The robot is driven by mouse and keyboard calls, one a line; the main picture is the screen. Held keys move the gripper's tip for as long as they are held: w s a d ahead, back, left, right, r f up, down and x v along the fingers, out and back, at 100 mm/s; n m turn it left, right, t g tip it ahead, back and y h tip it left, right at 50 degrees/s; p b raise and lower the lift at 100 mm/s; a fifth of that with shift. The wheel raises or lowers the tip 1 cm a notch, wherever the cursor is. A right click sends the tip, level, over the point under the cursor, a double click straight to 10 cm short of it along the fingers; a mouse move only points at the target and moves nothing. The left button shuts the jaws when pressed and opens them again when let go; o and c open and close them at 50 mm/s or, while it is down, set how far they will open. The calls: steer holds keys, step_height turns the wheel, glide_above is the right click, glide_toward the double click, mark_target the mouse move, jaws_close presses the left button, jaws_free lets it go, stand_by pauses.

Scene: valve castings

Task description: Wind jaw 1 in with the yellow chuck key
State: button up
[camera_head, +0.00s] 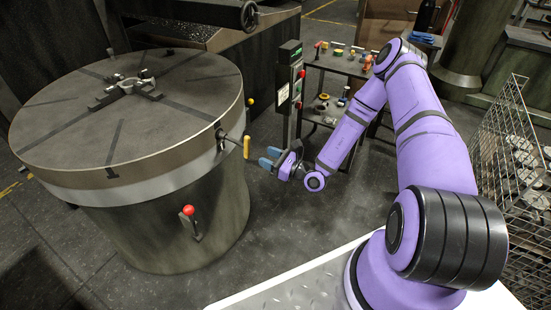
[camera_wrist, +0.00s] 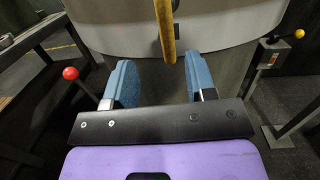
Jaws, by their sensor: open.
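The yellow chuck key (camera_head: 246,147) sticks out from the side of the round chuck table (camera_head: 130,187), near its rim on the right. In the wrist view the yellow key (camera_wrist: 165,30) hangs ahead of my gripper, between the lines of its two fingers. My gripper (camera_head: 270,158) is open, with blue fingers, to the right of the key and a little lower. In the wrist view my gripper (camera_wrist: 158,82) holds nothing. Jaws with a casting (camera_head: 130,88) sit on top of the chuck table; which is jaw 1 I cannot tell.
A red-knobbed lever (camera_head: 189,212) stands at the chuck's front side. A control post (camera_head: 289,90) with a green top stands behind my gripper. A tool cart (camera_head: 345,68) stands at the back, and a wire cage (camera_head: 505,150) at the right. The floor around my gripper is clear.

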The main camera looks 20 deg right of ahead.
mark_target(249, 149)
steer(key=shift+m+t+h, duration=0.3)
steer(key=shift+m+h, duration=0.1)
steer(key=shift+f+x, duration=0.15)
steer(key=shift+x, duration=1.45)
steer(key=shift+f+x, duration=0.2)
steer(key=shift+x, duration=1.4)
steer(key=shift+f+x, duration=0.15)
steer(key=shift+x, duration=1.4)
steer(key=shift+w+d, duration=0.1)
steer(key=shift+w, duration=0.05)
jaws_close()
